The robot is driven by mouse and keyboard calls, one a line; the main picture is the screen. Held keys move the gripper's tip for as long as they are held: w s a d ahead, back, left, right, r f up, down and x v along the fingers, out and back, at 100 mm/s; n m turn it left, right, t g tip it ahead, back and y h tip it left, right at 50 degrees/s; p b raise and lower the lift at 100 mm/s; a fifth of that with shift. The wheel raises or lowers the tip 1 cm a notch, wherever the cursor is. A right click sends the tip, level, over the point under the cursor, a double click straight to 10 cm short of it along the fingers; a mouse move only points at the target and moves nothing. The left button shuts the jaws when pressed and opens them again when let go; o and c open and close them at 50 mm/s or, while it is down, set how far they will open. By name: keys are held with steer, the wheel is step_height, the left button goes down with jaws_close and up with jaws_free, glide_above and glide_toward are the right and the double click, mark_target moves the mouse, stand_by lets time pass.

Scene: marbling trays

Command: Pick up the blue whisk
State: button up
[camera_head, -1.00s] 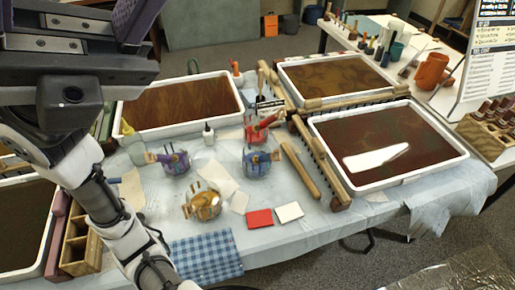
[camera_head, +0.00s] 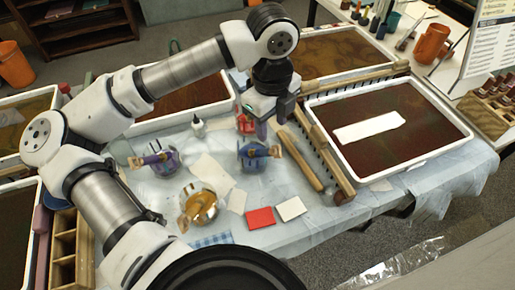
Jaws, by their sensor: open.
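The blue whisk (camera_head: 256,150) rests at a clear glass jar (camera_head: 252,165) near the middle of the table, its tan end pointing right. My gripper (camera_head: 271,118) is open, pointing down, just above and behind the blue whisk in the picture, apart from it as far as I can tell. My gripper partly hides the red whisk (camera_head: 244,124) and its jar behind. A purple whisk (camera_head: 155,158) in a jar stands to the left, and a jar with a yellow-orange whisk (camera_head: 198,207) stands in front.
A wooden roller (camera_head: 300,160) and a toothed wooden rake (camera_head: 328,163) lie just right of the blue whisk. A white-rimmed tray (camera_head: 455,150) is farther right.

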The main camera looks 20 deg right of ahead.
mark_target(272, 149)
steer(key=f, duration=0.6)
steer(key=shift+d+p, duration=0.2)
steer(key=shift+p, duration=0.2)
steer(key=shift+w+d+f+p, duration=0.15)
steer(key=shift+f+p, duration=0.9)
steer(key=shift+f, duration=1.5)
jaws_close()
